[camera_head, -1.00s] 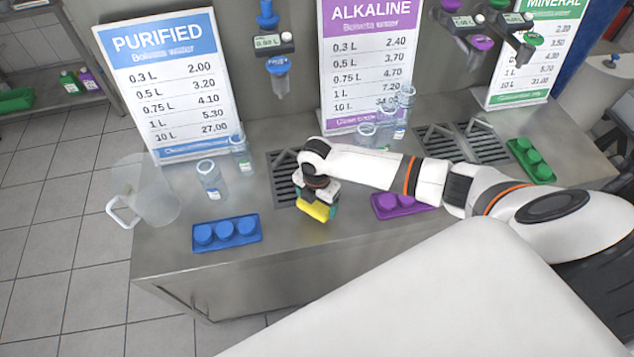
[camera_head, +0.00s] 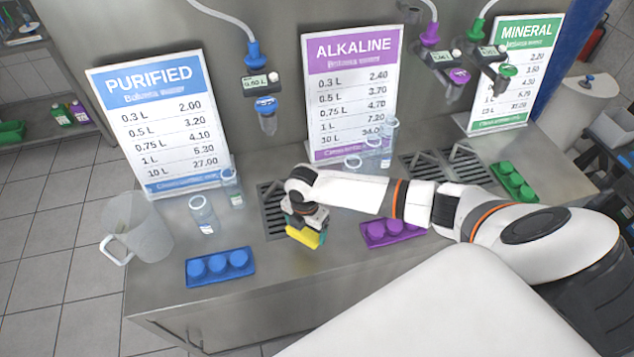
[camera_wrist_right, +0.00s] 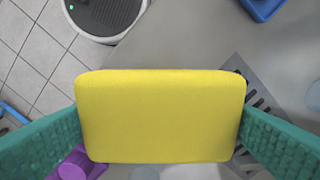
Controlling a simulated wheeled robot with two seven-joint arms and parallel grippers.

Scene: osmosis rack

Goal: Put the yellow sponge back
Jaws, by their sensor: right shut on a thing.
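The yellow sponge (camera_head: 303,237) is at the end of my right arm, above the front part of the steel counter in the head view. It fills the middle of the right wrist view (camera_wrist_right: 162,116). My right gripper (camera_head: 306,228) is shut on it, with a green finger pad at each side of the sponge in the wrist view. The sponge hangs a little tilted in the head view. Its height above the counter is hard to tell. My left gripper is not in view.
On the steel counter (camera_head: 200,309), a blue cap tray (camera_head: 220,279) stands left of the sponge and a purple one (camera_head: 393,232) right of it. A clear pitcher (camera_head: 140,232), bottles (camera_head: 203,215) and a drain grate (camera_head: 271,203) are nearby. Price signs (camera_head: 160,120) stand behind.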

